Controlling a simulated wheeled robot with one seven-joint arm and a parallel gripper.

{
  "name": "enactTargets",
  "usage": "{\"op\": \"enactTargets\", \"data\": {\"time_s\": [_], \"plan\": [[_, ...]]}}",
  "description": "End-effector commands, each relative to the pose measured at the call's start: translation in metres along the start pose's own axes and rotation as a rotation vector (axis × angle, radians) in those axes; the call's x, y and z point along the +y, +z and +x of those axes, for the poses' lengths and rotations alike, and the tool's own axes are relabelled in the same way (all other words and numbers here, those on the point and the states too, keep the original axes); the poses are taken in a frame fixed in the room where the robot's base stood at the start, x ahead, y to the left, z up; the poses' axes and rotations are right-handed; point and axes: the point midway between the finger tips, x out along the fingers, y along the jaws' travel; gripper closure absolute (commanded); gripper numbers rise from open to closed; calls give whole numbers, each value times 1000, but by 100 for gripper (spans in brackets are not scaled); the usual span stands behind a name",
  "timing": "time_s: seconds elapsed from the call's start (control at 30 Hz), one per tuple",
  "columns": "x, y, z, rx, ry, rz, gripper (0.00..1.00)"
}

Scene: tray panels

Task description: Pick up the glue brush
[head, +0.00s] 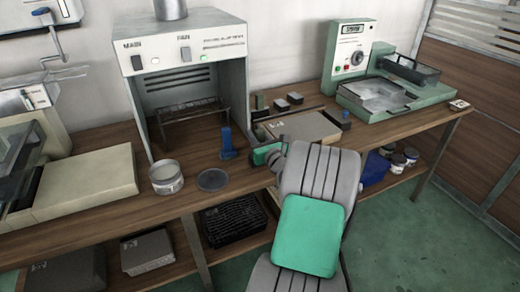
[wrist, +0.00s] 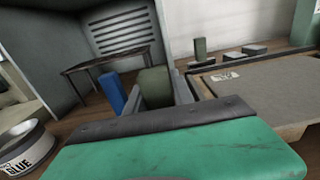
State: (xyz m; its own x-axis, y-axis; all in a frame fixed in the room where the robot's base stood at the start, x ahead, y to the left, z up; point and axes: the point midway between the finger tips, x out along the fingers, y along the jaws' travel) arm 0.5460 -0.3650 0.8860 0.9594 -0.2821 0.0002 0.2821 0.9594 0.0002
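A small blue upright piece (head: 228,143), which I take for the glue brush, stands on the wooden bench in front of the grey cabinet. Its lower end flares out in the head view. It also shows in the wrist view (wrist: 112,92), just left of an olive block at my gripper's end. My gripper (head: 267,154) is to the right of it in the head view, apart from it. The green housing hides most of the fingers in the wrist view, so their opening is unclear.
An open glue pot (head: 166,177) and a dark round lid (head: 212,180) are left of the blue piece. The open-fronted cabinet (head: 190,75) with a wire rack stands behind. A board (head: 300,128) and small blocks lie right of my gripper. A green machine (head: 385,95) is farther right.

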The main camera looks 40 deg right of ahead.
Motion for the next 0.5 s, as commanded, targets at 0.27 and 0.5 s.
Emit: {"op": "enactTargets", "data": {"time_s": [0.27,0.5], "plan": [[0,0,0,0,0,0,95],[0,0,0,0,0,0,100]]}}
